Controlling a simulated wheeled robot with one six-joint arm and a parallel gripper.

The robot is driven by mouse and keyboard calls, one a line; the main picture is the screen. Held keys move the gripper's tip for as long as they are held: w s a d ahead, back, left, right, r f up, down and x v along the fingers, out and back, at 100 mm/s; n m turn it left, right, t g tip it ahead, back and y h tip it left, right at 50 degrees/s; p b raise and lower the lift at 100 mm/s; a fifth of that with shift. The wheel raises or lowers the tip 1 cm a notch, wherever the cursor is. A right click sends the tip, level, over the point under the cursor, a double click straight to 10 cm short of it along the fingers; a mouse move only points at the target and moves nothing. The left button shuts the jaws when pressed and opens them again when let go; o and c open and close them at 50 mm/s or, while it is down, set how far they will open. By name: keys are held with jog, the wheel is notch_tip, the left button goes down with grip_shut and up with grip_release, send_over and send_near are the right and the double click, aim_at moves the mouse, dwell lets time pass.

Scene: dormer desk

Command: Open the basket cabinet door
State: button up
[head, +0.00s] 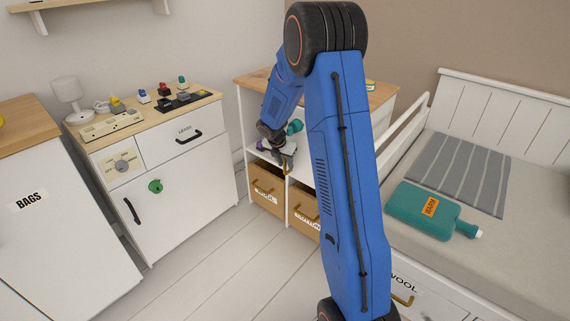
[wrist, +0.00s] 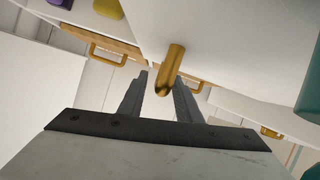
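The basket cabinet (head: 243,112) is a white unit with a wooden top, behind my arm in the head view. Two tan baskets with brass handles and white labels, a left one (head: 266,190) and a right one (head: 303,207), sit in its lower part. My gripper (head: 287,160) is at the cabinet's front, above the baskets. In the wrist view its two fingers (wrist: 161,92) are apart. A brass handle (wrist: 172,68) on a white panel (wrist: 225,35) reaches down at the fingers, overlapping the gap and the right finger. Whether it touches them is unclear. My arm hides the cabinet's right part.
A white cabinet (head: 185,185) with a wooden top, small items and black handles stands left. A bed with a teal bottle (head: 425,211) and striped blanket (head: 458,172) is at right. A white BAGS unit (head: 60,220) is far left. Floor (head: 215,265) is clear between.

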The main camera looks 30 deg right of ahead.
grip_shut()
jog(key=shift+s+a, duration=0.1)
jog(key=shift+a, duration=0.05)
